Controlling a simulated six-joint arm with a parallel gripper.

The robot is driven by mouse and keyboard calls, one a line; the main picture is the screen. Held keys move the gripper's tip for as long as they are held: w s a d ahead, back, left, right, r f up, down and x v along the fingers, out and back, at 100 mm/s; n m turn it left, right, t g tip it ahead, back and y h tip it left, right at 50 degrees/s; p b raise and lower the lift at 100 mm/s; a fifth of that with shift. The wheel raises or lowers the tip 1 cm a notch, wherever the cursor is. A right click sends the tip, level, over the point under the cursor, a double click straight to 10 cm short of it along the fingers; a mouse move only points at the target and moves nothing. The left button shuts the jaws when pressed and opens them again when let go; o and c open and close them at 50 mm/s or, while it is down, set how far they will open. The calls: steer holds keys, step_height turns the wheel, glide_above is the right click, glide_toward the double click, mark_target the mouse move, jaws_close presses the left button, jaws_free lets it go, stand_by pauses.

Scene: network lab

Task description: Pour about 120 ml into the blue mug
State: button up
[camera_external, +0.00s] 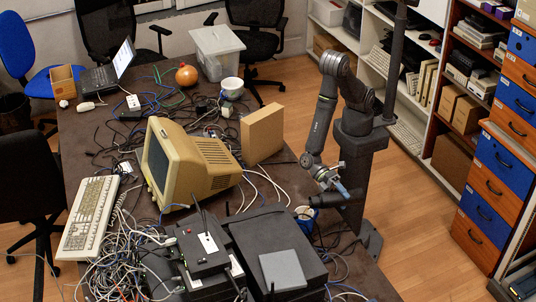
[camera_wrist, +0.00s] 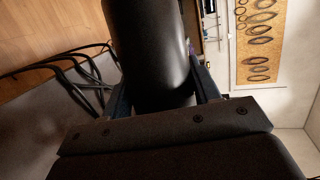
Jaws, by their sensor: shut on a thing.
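The blue mug (camera_external: 304,216) stands on the table just right of the black boxes, partly hidden. In the external view my gripper (camera_external: 337,190) is low, just right of and above the mug. It is shut on a dark bottle-like container (camera_external: 350,200), which lies nearly level with its left end close to the mug's rim. In the wrist view the smooth dark container (camera_wrist: 150,45) sits between the two fingers (camera_wrist: 163,95). Its mouth is hidden, and I see no stream of liquid. The level inside the mug cannot be made out.
Black boxes (camera_external: 275,235) and a router with antennas (camera_external: 203,247) stand left of the mug. Tangled cables cover much of the table. A cardboard box (camera_external: 262,134) and an old monitor (camera_external: 185,165) stand behind. A white-and-blue cup (camera_external: 232,88) is farther back.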

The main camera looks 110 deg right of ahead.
mark_target(344, 204)
steer(key=shift+r, duration=0.1)
steer(key=f+n, duration=0.1)
steer(key=f, duration=0.1)
steer(key=s+f+n+t+h, duration=0.1)
steer(key=shift+f, duration=0.4)
steer(key=shift+w+f+n+t, duration=0.15)
steer(key=shift+f+n+t, duration=0.25)
steer(key=shift+f, duration=0.05)
steer(key=shift+f, duration=0.15)
stand_by(1.3)
